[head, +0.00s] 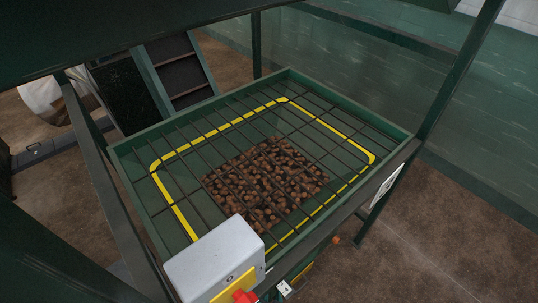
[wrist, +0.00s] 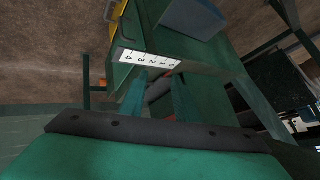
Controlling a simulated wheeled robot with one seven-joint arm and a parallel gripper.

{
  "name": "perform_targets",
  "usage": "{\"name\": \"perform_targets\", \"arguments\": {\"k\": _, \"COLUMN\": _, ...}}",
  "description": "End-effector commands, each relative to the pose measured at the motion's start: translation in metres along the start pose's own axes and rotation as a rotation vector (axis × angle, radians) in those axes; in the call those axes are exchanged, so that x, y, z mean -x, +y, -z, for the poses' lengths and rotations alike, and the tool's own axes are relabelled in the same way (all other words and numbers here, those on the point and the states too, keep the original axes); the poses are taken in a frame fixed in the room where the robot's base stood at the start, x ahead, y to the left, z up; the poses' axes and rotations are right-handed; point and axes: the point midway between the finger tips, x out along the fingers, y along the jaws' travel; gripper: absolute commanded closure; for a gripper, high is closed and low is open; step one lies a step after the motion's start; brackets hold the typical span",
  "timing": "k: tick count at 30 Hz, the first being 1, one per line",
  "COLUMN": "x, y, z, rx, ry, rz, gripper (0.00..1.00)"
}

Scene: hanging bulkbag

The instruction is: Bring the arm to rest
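My arm and gripper do not show in the head view. The camera appears tilted or turned over.
A green hopper (head: 128,163) with a dark bar grid and a yellow outline holds brown lumps (head: 265,180). A grey box (head: 213,258) with a red knob (head: 244,296) stands at its near edge. Green posts (head: 462,70) surround it. Brown floor (head: 430,235) is open at right.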

Motion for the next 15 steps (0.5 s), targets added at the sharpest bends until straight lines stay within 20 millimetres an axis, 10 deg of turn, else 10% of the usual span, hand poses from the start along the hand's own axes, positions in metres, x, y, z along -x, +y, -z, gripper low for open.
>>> {"name": "perform_targets", "arguments": {"k": 15, "x": 0.187, "y": -0.011, "z": 0.008, "rx": 0.302, "ry": 0.345, "rz": 0.094, "gripper": 0.71}}
